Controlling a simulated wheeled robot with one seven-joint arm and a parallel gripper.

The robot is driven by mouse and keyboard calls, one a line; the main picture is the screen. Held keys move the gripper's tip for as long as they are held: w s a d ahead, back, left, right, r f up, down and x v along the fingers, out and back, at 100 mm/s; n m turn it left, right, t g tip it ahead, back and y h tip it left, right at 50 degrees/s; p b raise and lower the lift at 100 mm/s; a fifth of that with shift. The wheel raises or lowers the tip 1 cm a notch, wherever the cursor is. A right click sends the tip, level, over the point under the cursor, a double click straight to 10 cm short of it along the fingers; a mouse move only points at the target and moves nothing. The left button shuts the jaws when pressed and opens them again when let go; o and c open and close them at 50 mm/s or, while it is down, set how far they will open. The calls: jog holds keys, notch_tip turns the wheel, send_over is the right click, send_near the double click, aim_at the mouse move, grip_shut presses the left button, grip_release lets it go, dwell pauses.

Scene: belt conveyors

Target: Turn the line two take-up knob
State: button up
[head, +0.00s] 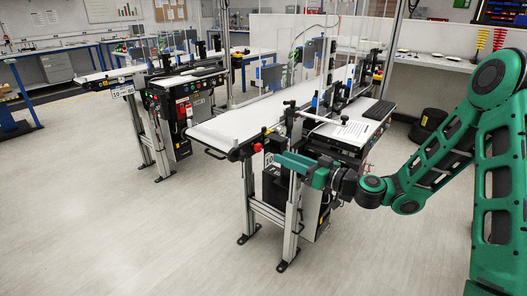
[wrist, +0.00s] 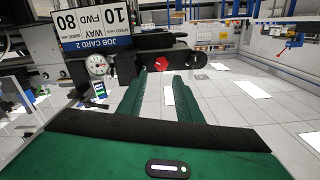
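In the wrist view a red knob (wrist: 161,64) with an angular outline sits on a dark round-ended bar, just beyond my fingertips and in line with the gap between them. I cannot tell whether this is the take-up knob. My gripper (wrist: 157,76) has its two green fingers apart, with bare floor between them and nothing held. In the head view my gripper (head: 279,161) is level beside the front end of the nearer conveyor (head: 232,127). A blue-and-white sign reading "JOB CARD 2" (wrist: 95,32) hangs upside down in the wrist view, left of the knob.
A round dial gauge (wrist: 97,65) is left of the knob. The nearer conveyor's metal legs (head: 249,202) stand below my gripper. A second conveyor (head: 110,73) stands further left. The floor (head: 150,235) in front is clear.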

aim_at(261, 148)
jog(key=x, duration=0.9)
jog(key=shift+a, duration=0.1)
jog(key=c, duration=0.8)
